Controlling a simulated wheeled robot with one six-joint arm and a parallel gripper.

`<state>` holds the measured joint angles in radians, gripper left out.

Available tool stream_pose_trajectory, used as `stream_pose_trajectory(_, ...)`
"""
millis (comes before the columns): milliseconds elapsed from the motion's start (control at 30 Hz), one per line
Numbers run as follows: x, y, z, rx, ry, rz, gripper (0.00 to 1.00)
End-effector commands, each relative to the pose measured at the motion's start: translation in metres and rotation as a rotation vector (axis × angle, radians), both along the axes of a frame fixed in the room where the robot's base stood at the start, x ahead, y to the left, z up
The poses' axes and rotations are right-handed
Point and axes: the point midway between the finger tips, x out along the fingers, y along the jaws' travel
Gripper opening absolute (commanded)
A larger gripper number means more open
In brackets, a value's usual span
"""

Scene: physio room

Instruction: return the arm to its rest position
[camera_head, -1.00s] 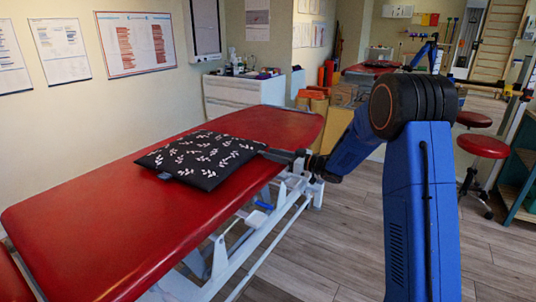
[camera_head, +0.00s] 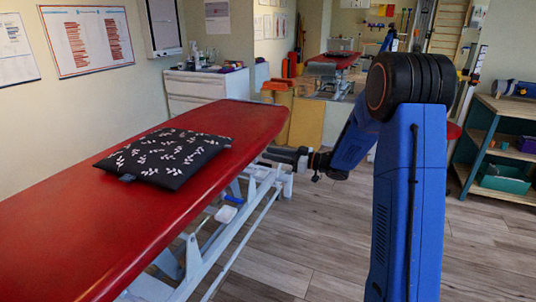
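My blue arm stands at the right of the view, bent at its dark elbow. My gripper (camera_head: 272,155) is at its end, pointing left, beside the right edge of the red treatment table (camera_head: 80,225). It is apart from the black cushion with the white leaf pattern (camera_head: 165,157), which lies flat on the table. The fingers are small and dark here, so I cannot tell whether they are open or shut. Nothing is seen hanging from them.
The table's pale metal frame (camera_head: 205,255) stands below the gripper. A white cabinet (camera_head: 200,90) and yellow-brown boxes (camera_head: 307,120) are behind. A shelf unit (camera_head: 490,145) stands at the right. The wooden floor (camera_head: 300,255) between the table and my arm is clear.

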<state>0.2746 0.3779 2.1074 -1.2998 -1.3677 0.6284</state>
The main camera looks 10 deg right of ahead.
Motion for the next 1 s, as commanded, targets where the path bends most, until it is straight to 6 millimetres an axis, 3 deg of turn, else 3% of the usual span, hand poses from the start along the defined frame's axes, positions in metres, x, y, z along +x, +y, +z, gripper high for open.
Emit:
stream_pose_trajectory(333, 0.001, 0.000, 0.005, -0.017, -0.007, -0.023, 0.30)
stream_pose_trajectory(667, 0.005, -0.021, 0.054, -0.194, -0.024, -0.339, 0.30)
stream_pose_trajectory(867, -0.015, -0.047, 0.081, -0.295, 0.015, -0.553, 0.30)
stream_pose_trajectory(1000, -0.041, -0.066, 0.095, -0.352, 0.066, -0.687, 0.30)
